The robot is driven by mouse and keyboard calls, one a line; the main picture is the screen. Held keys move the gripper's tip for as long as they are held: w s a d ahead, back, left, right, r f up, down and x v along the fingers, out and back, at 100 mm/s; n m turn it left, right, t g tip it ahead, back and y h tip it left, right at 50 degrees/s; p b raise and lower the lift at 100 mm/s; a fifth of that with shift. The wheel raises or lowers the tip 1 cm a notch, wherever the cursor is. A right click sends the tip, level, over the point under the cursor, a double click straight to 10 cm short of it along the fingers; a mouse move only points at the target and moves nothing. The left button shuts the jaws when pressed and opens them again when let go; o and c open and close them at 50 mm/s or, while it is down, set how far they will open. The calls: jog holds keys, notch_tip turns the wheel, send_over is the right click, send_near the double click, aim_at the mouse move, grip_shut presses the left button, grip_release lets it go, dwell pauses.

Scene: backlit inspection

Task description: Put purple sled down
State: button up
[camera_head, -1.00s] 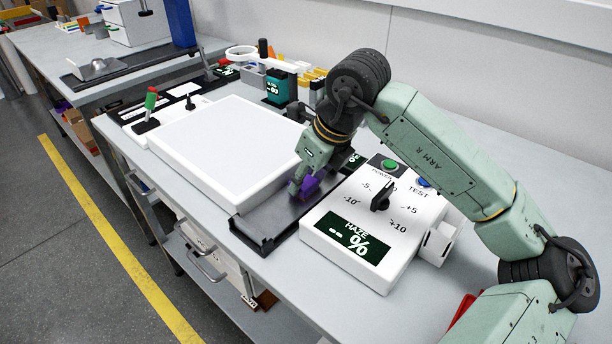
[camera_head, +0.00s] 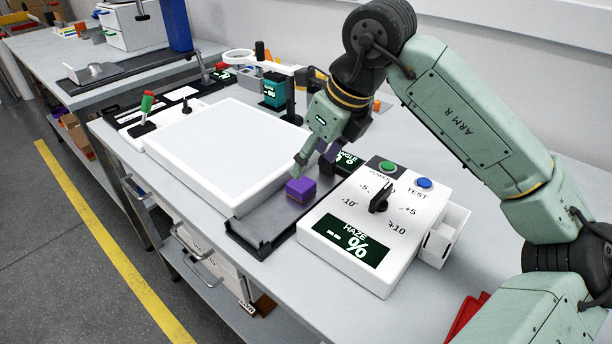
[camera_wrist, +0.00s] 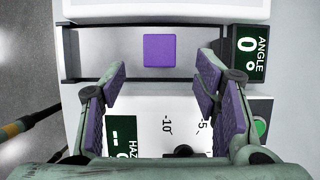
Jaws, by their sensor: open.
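The purple sled (camera_head: 301,189) is a small block resting on the dark rail track (camera_head: 262,232), between the white light panel and the haze meter. In the wrist view the sled (camera_wrist: 160,50) sits flat on the track, just beyond my fingertips, and nothing touches it. My gripper (camera_head: 312,168) is raised just behind and above the sled in the head view. In the wrist view my gripper (camera_wrist: 160,80) has its two purple-padded fingers wide apart with nothing between them.
The white light panel (camera_head: 215,145) lies left of the track. The haze meter (camera_head: 370,225) with its knob and buttons stands close on the right. The angle display (camera_wrist: 247,52) is at the track's end. A white open bin (camera_head: 446,236) is beside the meter.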

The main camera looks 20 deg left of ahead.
jog(key=v, duration=0.5)
jog(key=shift+r+b, duration=0.2)
jog(key=shift+b, duration=0.15)
